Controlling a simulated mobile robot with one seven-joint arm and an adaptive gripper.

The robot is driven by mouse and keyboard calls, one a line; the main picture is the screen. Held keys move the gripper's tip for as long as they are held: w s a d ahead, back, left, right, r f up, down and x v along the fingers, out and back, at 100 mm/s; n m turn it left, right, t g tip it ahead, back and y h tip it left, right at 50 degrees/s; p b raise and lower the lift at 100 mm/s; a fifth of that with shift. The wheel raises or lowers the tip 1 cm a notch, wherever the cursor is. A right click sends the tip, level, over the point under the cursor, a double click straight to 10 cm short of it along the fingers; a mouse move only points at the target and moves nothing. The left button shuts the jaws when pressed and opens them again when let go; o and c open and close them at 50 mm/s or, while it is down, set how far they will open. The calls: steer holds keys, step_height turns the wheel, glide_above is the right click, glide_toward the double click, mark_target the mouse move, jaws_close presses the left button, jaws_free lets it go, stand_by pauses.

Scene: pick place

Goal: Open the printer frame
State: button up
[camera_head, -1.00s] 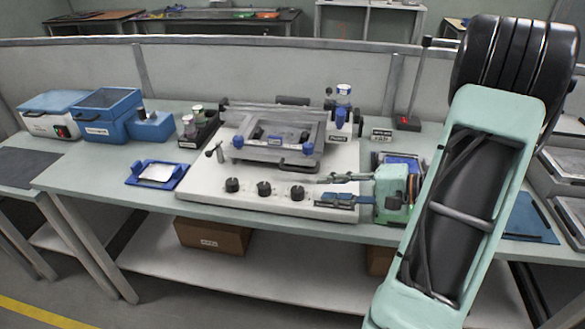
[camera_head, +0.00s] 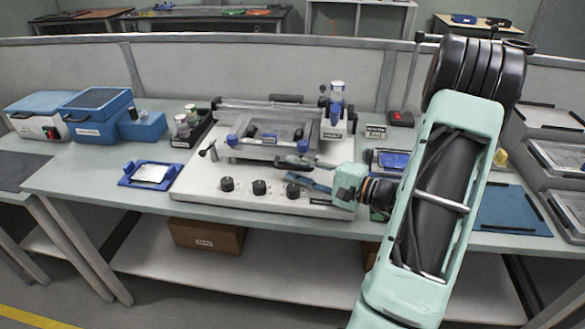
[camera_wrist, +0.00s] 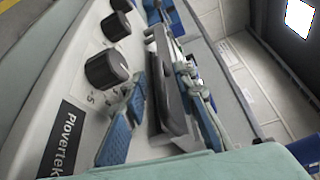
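The printer (camera_head: 200,186) has a white base with black knobs on its front and stands on the bench. Its grey frame (camera_head: 270,150) lies flat on top, with blue clamps at its sides. My gripper (camera_head: 287,170) is at the frame's front right edge, reaching in from the right. Its two blue-padded fingers are apart. In the wrist view my gripper (camera_wrist: 163,82) has a dark grey part of the frame (camera_wrist: 167,100) between its fingers, with gaps showing. I cannot tell if either finger touches it.
Black knobs (camera_head: 260,187) stand just in front of my gripper. A small bottle holder (camera_head: 336,105) is at the printer's back right. A blue tray (camera_head: 150,173) lies left, and blue boxes (camera_head: 97,112) stand farther left.

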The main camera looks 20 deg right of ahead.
steer(key=shift+w+a, duration=0.35)
steer(key=shift+w, duration=0.15)
jaws_close()
